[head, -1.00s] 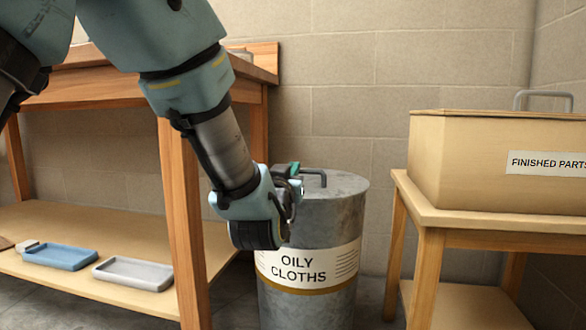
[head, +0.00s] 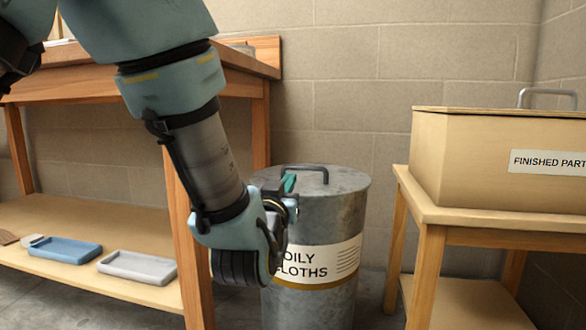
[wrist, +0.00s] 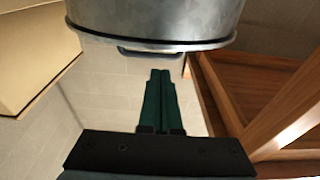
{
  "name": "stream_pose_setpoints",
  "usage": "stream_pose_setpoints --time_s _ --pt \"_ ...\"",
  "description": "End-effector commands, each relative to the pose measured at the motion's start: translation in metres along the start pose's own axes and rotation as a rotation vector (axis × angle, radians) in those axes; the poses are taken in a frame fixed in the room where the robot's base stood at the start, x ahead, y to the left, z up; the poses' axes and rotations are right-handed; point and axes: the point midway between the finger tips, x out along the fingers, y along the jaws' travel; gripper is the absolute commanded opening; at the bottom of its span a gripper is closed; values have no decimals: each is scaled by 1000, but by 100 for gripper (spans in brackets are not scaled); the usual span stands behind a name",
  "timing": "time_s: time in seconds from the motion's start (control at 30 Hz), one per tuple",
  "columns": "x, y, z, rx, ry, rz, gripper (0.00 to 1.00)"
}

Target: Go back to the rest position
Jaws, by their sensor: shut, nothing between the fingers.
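My gripper (head: 289,183) is in front of the grey metal bin (head: 335,225) labelled "OILY CLOTHS". Its green fingers are shut with nothing between them, and they also show in the wrist view (wrist: 158,100). In the head view the fingertips overlap the bin's lid close to its handle (head: 318,170). I cannot tell whether they touch it. The bin's lid is on. My wrist hides the left part of the bin's label. The bin also shows at the top of the wrist view (wrist: 155,18).
A wooden workbench (head: 180,220) stands at the left, with a blue tray (head: 66,251) and a grey tray (head: 138,265) on its lower shelf. A box labelled "FINISHED PARTS" (head: 465,160) sits on a small wooden table (head: 425,225) at the right. A block wall stands behind.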

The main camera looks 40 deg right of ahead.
Motion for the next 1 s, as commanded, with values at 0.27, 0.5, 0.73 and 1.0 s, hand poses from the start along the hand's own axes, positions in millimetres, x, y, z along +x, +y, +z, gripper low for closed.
stream_pose_setpoints --time_s 0.27,0.5,0.73,1.0 --pt "-40 0 -6 -2 13 0 0" --pt "-46 0 -7 -3 18 -1 0" --pt "-41 -18 -6 -2 -27 -28 0" --pt "-37 -125 17 -30 -331 -186 0"
